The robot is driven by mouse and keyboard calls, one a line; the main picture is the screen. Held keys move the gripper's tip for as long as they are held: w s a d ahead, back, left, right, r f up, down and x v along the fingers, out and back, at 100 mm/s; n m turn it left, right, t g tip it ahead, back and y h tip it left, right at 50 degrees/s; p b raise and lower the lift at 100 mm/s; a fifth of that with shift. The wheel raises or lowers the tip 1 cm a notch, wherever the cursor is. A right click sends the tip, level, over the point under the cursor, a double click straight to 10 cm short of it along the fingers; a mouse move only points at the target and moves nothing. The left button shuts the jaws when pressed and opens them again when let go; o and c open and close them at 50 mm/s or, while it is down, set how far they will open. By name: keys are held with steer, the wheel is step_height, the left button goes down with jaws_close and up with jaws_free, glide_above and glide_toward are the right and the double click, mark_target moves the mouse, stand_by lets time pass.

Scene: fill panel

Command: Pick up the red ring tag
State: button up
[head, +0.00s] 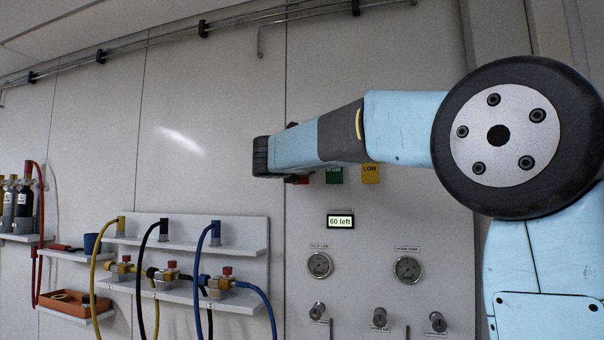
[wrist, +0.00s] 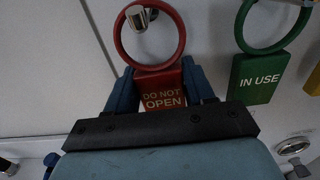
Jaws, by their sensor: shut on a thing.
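The red ring tag (wrist: 162,95) is in the wrist view, its plate reading "DO NOT OPEN" with a red ring above it. My gripper (wrist: 157,83) is shut on the plate, with one blue finger at each side. A metal peg (wrist: 139,17) shows inside the upper part of the ring; I cannot tell whether the ring bears on it. In the head view only a small red piece of the tag (head: 301,180) shows under my arm, and my fingers are hidden there.
A green "IN USE" tag (wrist: 256,78) hangs close to the right; a yellow tag (head: 371,173) hangs beyond it. Below are a display (head: 341,221), gauges (head: 319,265) and knobs (head: 380,317). Shelves with hoses and valves (head: 180,287) stand left.

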steer(key=shift+c, duration=0.6)
steer(key=shift+r, duration=1.85)
steer(key=v, duration=1.8)
steer(key=shift+f, duration=0.2)
